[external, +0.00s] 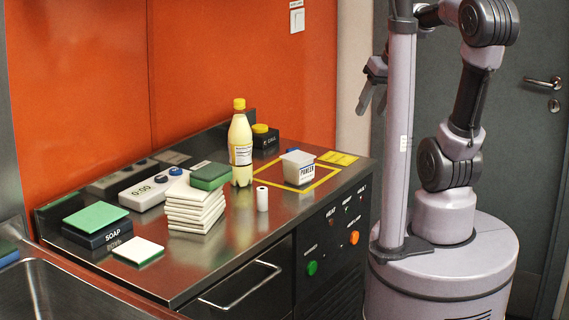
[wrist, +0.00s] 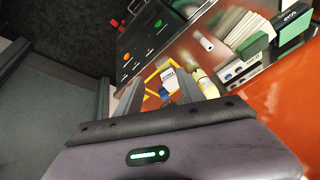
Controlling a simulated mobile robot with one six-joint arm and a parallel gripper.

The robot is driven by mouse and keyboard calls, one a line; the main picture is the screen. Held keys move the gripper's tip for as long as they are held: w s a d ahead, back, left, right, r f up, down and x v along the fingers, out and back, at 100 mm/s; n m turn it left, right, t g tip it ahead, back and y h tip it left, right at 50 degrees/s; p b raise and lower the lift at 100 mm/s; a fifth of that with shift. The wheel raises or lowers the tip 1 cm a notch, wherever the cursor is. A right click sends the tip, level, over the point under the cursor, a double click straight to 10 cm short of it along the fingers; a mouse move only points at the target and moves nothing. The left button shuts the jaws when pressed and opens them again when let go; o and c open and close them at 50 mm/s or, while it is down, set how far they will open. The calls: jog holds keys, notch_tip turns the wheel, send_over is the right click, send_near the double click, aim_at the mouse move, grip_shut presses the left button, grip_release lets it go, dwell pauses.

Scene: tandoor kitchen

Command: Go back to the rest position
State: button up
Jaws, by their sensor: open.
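My gripper (external: 372,86) is in the external view at the upper right, left of my column and above the right end of the counter. Its two fingers are apart with nothing between them, clear of the counter. In the wrist view my gripper (wrist: 158,98) reaches toward the counter, with the paneer tub (wrist: 171,79) and the bottle (wrist: 206,84) beyond its fingers. In the external view the paneer tub (external: 298,168) stands inside a yellow-edged square, and the yellow-capped bottle (external: 240,148) stands upright to its left.
An orange wall (external: 230,50) rises behind. A grey door (external: 535,150) stands at right.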

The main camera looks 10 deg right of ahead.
jog(key=s+d+f+m+t+h, duration=0.1)
jog(key=s+d+m, duration=0.3)
jog(key=m, duration=0.3)
jog(key=shift+s+f+t, duration=0.2)
jog(key=shift+s+t, duration=0.2)
jog(key=shift+s, duration=0.05)
dwell(0.4)
